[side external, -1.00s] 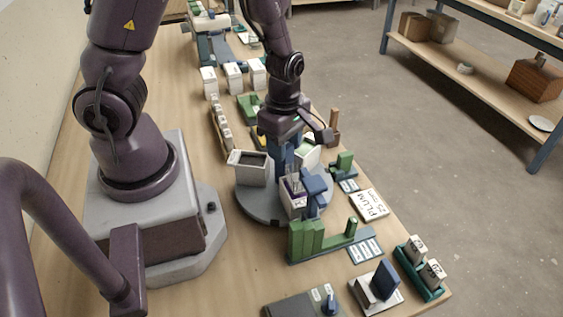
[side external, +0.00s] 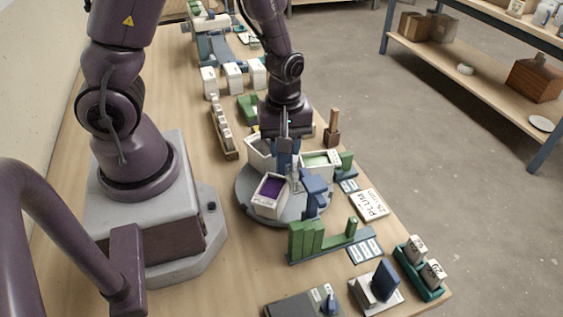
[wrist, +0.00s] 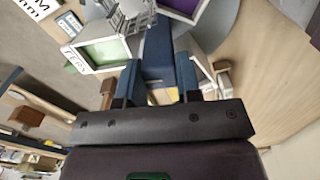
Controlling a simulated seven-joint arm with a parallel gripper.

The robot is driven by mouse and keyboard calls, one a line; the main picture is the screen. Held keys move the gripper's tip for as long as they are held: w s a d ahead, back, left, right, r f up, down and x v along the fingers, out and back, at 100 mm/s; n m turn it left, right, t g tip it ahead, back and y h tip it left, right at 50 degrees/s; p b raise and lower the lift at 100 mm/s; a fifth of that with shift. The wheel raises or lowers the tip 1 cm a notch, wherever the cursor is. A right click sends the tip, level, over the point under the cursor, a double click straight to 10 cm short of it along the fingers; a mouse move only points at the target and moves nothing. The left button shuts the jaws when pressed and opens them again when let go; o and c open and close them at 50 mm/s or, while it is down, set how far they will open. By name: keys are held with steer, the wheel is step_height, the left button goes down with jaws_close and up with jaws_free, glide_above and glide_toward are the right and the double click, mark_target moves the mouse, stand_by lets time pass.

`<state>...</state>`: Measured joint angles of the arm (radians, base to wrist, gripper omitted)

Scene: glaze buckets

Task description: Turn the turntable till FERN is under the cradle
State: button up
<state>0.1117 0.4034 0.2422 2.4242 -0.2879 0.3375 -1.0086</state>
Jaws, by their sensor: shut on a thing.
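The grey round turntable (side external: 243,190) carries three white buckets. The purple-glaze bucket (side external: 270,195) is at the front left, the green-glaze bucket (side external: 320,164) at the right, and a third bucket (side external: 258,150) at the back left, partly hidden. In the wrist view, the green bucket (wrist: 105,52) has a small label that seems to read FERN. The blue cradle stand (side external: 316,188) is at the front right edge; its wire cradle (wrist: 130,18) hangs between the purple and green buckets. My gripper (side external: 284,148) is shut on the blue central handle (wrist: 158,50).
Green blocks on a rack (side external: 305,240) stand in front of the turntable. A PLUM card (side external: 369,204) lies to the right. A wooden rack of small white pieces (side external: 222,130) is at the left, and a brown block (side external: 332,128) stands behind at the right.

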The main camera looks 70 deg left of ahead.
steer(key=m, duration=0.8)
steer(key=m, duration=0.3)
steer(key=shift+m, duration=0.4)
steer(key=m, duration=0.4)
